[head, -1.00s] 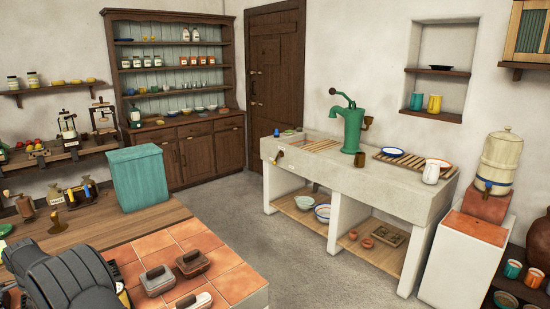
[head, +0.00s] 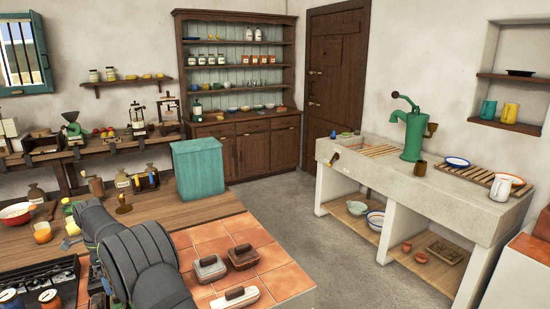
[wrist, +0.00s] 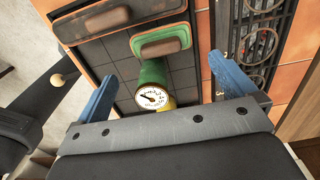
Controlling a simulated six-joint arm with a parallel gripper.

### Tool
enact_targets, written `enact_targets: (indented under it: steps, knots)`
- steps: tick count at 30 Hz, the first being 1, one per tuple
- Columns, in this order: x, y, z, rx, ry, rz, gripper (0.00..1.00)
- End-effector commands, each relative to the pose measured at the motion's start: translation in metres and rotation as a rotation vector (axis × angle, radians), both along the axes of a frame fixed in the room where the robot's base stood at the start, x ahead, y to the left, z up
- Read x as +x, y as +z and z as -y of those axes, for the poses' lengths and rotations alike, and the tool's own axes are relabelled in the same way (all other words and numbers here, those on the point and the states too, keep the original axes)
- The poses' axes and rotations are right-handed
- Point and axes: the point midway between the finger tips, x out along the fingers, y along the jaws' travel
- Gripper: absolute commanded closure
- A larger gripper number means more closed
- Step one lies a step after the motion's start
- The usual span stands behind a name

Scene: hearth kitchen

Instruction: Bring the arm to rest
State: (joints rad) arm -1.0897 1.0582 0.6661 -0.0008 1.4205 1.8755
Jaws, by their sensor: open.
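My gripper (wrist: 163,68) shows in the wrist view with its two blue fingers spread wide apart, open. Nothing is held between them. Beyond the fingers is a green cylinder with a white dial gauge (wrist: 152,98) on its near end, and part of something yellow beside it. I cannot tell whether a finger touches anything. In the head view my dark grey arm (head: 145,262) reaches over the counter at the lower left; the gripper cannot be made out there.
Lidded pieces (head: 243,256) sit on the orange tiled top (head: 275,268). A teal bin (head: 199,167) stands at the counter's far end. A black stove (head: 40,285) is at lower left, a red-rimmed bowl (head: 17,213) behind it. The floor (head: 300,200) towards the sink is clear.

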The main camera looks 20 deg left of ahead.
Motion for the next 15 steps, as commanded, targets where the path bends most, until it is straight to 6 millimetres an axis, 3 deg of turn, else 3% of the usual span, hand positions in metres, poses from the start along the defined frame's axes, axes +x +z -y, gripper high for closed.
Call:
enact_targets:
  steps: [12, 14, 15]
  knots:
    - [0.000, -0.086, 0.000, 0.000, -0.001, 0.001, 0.00]
    - [0.000, -0.098, 0.000, 0.001, -0.001, 0.002, 0.00]
    - [0.001, -0.092, -0.001, 0.006, -0.001, 0.005, 0.00]
